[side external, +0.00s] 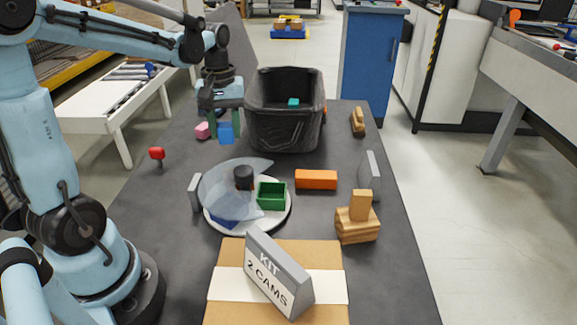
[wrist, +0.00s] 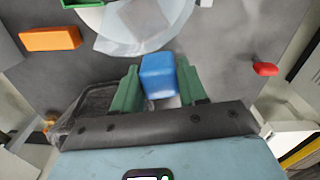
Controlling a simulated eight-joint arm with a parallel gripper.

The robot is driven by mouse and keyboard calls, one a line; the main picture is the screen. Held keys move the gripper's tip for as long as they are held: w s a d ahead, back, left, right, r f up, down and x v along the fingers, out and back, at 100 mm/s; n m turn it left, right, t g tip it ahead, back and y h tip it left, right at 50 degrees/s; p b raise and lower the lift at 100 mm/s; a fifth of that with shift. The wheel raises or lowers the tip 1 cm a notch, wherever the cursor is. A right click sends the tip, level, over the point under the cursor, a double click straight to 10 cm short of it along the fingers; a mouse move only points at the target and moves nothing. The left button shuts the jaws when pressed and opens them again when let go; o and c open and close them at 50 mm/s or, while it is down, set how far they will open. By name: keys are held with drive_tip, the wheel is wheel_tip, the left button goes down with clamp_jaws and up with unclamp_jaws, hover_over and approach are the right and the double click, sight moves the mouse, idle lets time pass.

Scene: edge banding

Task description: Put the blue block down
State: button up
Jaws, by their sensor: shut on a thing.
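The blue block (side external: 226,133) is between the green fingers of my gripper (side external: 225,122), at the far left of the dark table. The wrist view also shows the blue block (wrist: 158,74), with a finger of my gripper (wrist: 160,82) against each side. The gripper is shut on it. The block looks upright and low, close to the table top; I cannot tell whether its underside touches. A pink block (side external: 202,131) sits just left of it in the side view.
A black bin (side external: 285,135) stands close on the right, with a teal block (side external: 293,102) inside. Nearer are a white round tray (side external: 283,222) under a translucent cover, an orange block (side external: 316,179) and a red object (side external: 157,153). Table between block and tray is clear.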

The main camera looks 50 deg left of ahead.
sight(226, 124)
wheel_tip(226, 124, up, 5)
drive_tip(key=shift+d+f, duration=0.1)
drive_tip(key=shift+d, duration=0.05)
drive_tip(key=w+d+m, duration=0.3)
drive_tip(key=w+d, duration=0.1)
drive_tip(key=d, duration=0.7)
drive_tip(key=w+d+m, duration=0.3)
drive_tip(key=w+d, duration=0.1)
drive_tip(key=d, duration=0.7)
drive_tip(key=s+d+m, duration=0.3)
drive_tip(key=d, duration=0.8)
drive_tip(key=s+d+m, duration=0.2)
drive_tip(key=d, duration=0.8)
drive_tip(key=f, duration=1.6)
drive_tip(key=shift+s+d, duration=0.2)
drive_tip(key=shift+s, duration=0.05)
drive_tip(key=shift+f, duration=0.15)
